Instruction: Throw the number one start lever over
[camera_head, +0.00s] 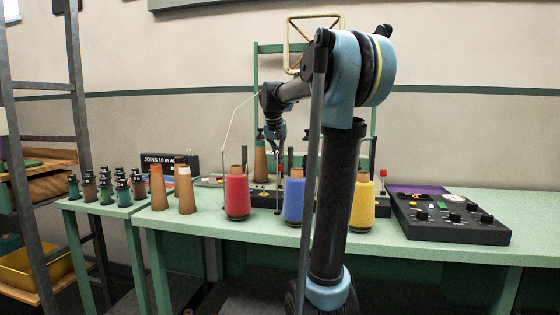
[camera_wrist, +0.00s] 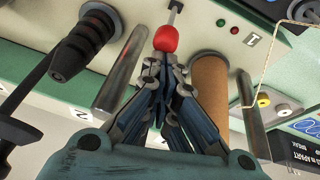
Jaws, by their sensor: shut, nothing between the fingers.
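A lever with a red knob (camera_wrist: 166,39) on a thin metal rod shows at the top middle of the wrist view. My gripper (camera_wrist: 165,62) has its fingers closed together, right at the red knob's near side; whether they touch it I cannot tell. A label reading 1 (camera_wrist: 252,40) is on the pale panel to the right of the lever, beside a red and a green lamp (camera_wrist: 220,22).
Red (camera_head: 237,195), blue (camera_head: 293,200) and yellow (camera_head: 363,204) yarn cones stand along the bench front. A black control box (camera_head: 450,220) with knobs is at right. A brown cone (camera_wrist: 210,92) and a metal post (camera_wrist: 122,75) flank my fingers. Another red-tipped piece (camera_head: 383,173) stands right.

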